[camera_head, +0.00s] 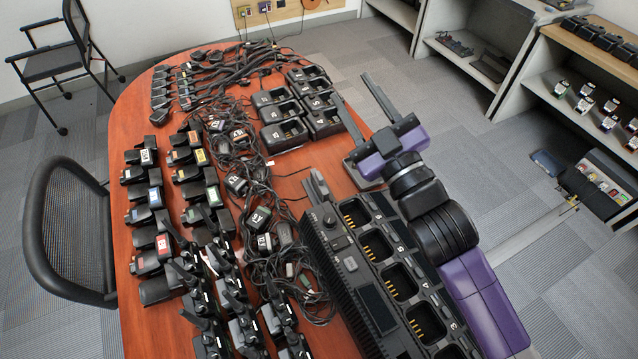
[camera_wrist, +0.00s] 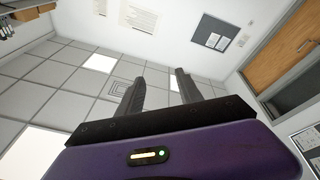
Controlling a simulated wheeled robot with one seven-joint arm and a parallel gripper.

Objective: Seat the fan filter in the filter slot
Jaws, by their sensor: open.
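My gripper (camera_head: 352,87) is raised over the right side of the table, its two dark fingers apart and empty. In the wrist view, my gripper (camera_wrist: 155,80) points toward the ceiling, with nothing between the fingers. A large dark multi-bay charger (camera_head: 320,240) lies on the table below and to the left of my arm; my arm covers part of its right side. A small upright grey piece (camera_head: 318,186) stands at its far end. A flat grey piece (camera_head: 356,177) shows partly behind my gripper. I cannot tell whether either is the fan filter or the filter slot.
Radios and batteries (camera_head: 205,205) stand in rows on the left of the wooden table (camera_head: 128,320). Tangled cables (camera_head: 262,190) and small chargers (camera_head: 285,112) fill the middle and far side. A chair (camera_head: 72,230) is at left. Shelves (camera_head: 570,90) stand at right, across open floor.

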